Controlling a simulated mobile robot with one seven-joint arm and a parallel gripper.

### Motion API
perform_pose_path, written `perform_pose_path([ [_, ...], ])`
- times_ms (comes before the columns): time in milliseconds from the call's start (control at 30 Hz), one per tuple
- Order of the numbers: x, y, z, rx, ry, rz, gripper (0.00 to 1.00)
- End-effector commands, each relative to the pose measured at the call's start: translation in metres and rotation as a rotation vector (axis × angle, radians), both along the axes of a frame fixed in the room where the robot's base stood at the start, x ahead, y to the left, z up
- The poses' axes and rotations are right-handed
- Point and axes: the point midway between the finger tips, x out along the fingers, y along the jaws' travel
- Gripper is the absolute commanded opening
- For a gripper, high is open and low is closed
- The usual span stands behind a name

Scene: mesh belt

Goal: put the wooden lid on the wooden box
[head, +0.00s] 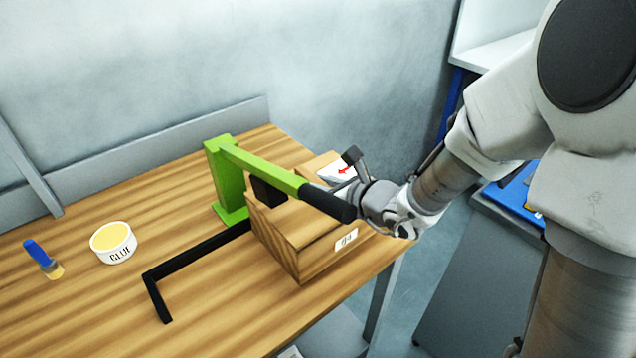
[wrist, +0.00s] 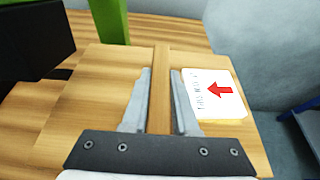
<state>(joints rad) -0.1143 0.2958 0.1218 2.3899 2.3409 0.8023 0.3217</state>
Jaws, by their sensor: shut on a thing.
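The wooden lid (wrist: 108,82) is a flat light-wood board with a raised strip across its middle and a white label with a red arrow. My gripper (wrist: 161,78) is shut on that strip, one finger on each side. In the head view the lid (head: 318,162) shows in part behind the green lever, at the box's far side. The wooden box (head: 275,238) stands at the table's right edge, with a small white label on its front. The lever and my wrist hide much of its top; I cannot tell whether the lid touches it.
A green toggle clamp (head: 230,190) stands behind the box, its arm with black grip (head: 327,202) reaching across above the box. A black angled bar (head: 185,261) lies left of the box. A glue tub (head: 113,243) and a blue-handled brush (head: 42,257) are farther left.

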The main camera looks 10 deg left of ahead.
Motion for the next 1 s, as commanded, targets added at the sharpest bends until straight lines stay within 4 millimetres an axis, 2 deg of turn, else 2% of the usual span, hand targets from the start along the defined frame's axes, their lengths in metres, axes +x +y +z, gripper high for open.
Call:
perform_pose_path([
  [300, 0.000, 0.000, -0.004, 0.001, -0.002, 0.000, 0.00],
  [333, 0.000, 0.000, -0.004, 0.001, -0.002, 0.000, 0.29],
  [500, 0.000, 0.000, -0.003, 0.000, -0.001, 0.000, 0.60],
  [533, 0.000, 0.000, -0.003, 0.000, -0.001, 0.000, 0.62],
  [833, -0.002, -0.002, -0.003, -0.001, 0.000, -0.001, 0.62],
  [1000, -0.013, -0.017, 0.006, -0.002, -0.002, -0.003, 0.62],
])
